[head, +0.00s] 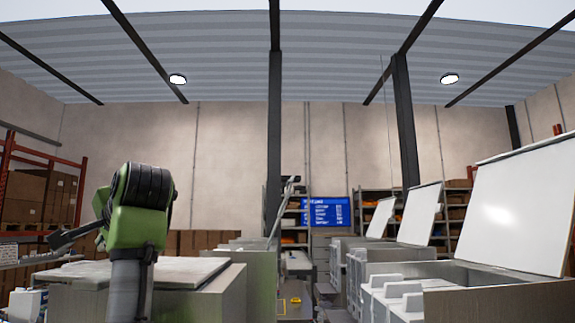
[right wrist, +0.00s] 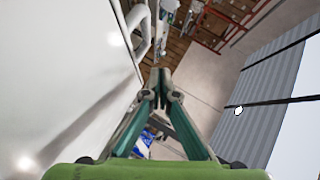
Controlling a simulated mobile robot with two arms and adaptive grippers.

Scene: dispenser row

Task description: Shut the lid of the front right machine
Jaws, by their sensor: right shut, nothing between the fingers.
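At the front right of the head view, a machine (head: 500,300) has its big white lid (head: 517,212) standing open, tilted back. At the front left, another machine (head: 215,300) has its lid (head: 140,271) lying flat. My right gripper (head: 60,240) is just above that flat lid, pointing left, far from the open lid. In the right wrist view my right gripper (right wrist: 160,76) is shut and empty beside a broad glossy white surface (right wrist: 65,75); I cannot tell whether it touches. My left gripper is not in view.
More machines stand behind on both sides; smaller white lids (head: 419,215) are open on the right. A narrow aisle (head: 294,300) runs between the rows. Shelves with boxes (head: 38,195) stand at the far left, and a blue screen (head: 326,211) hangs at the back.

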